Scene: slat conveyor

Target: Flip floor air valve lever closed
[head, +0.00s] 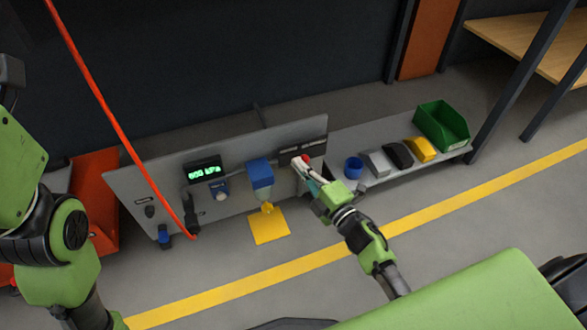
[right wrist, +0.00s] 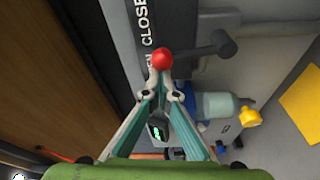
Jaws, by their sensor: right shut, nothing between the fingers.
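The valve lever's red ball knob (head: 305,158) shows at the right end of the grey panel (head: 130,180), under a black label strip. In the right wrist view the red knob (right wrist: 162,60) sits just beyond my fingertips, with a dark bar running from it to a black rounded part (right wrist: 222,43). The label (right wrist: 144,30) beside it reads "CLOSE", partly cut off, and "EN". My right gripper (head: 303,168) is shut and empty, its tips (right wrist: 160,82) right at the knob; I cannot tell whether they touch. My left gripper is out of view.
A blue filter unit (head: 260,173) with a yellow bottom hangs left of the lever, above a yellow floor square (head: 269,226). A green display (head: 203,171) is further left. A low shelf on the right holds a blue cup (head: 353,167) and a green bin (head: 442,125).

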